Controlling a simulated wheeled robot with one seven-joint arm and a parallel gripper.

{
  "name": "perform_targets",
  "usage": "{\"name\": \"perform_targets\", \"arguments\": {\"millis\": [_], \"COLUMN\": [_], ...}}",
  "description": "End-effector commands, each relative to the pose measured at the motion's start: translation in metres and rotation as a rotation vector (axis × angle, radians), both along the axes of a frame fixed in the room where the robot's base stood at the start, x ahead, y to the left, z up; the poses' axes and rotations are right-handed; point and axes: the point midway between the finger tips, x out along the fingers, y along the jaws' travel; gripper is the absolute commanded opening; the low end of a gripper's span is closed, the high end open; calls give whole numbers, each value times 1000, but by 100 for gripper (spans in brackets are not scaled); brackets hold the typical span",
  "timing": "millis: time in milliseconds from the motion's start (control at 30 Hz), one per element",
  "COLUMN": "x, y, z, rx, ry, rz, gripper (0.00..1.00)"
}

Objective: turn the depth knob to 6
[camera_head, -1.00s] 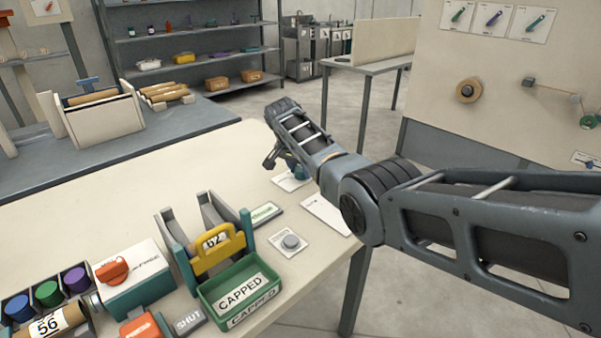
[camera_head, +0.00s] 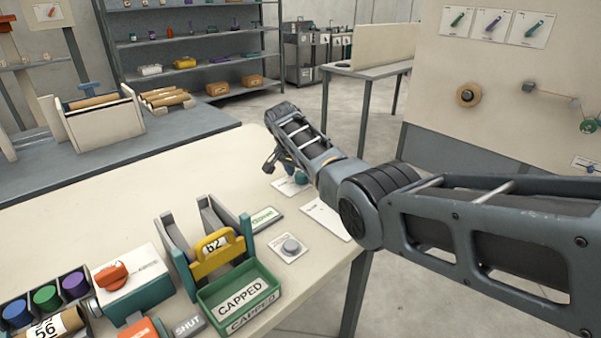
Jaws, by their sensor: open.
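No label reading "depth" is legible, so I cannot tell which knob is the depth knob. A blue knob (camera_head: 301,174) stands by a white card at the table's far right edge, partly hidden by my arm. My gripper (camera_head: 270,163) is open, small and dark, just left of this blue knob; I cannot tell whether they touch. A round grey knob or button (camera_head: 291,246) sits on a white plate nearer the front. An orange knob (camera_head: 111,274) is on a white and teal box at the left.
A teal holder with a yellow tag (camera_head: 216,255) and a green tray marked CAPPED (camera_head: 240,297) stand at front centre. Spools (camera_head: 46,295) and a cardboard tube (camera_head: 55,325) are at front left. The table's middle (camera_head: 130,200) is clear. My arm spans the right side.

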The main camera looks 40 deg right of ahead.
Motion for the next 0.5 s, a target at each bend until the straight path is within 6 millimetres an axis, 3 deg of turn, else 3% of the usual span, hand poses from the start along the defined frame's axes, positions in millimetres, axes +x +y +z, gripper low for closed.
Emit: {"name": "perform_targets", "arguments": {"millis": [167,500], "x": [0,-5], "y": [3,22], "z": [7,53], "rx": [0,0], "ry": [-2,-3], "rz": [1,1], "gripper": [69,69]}}
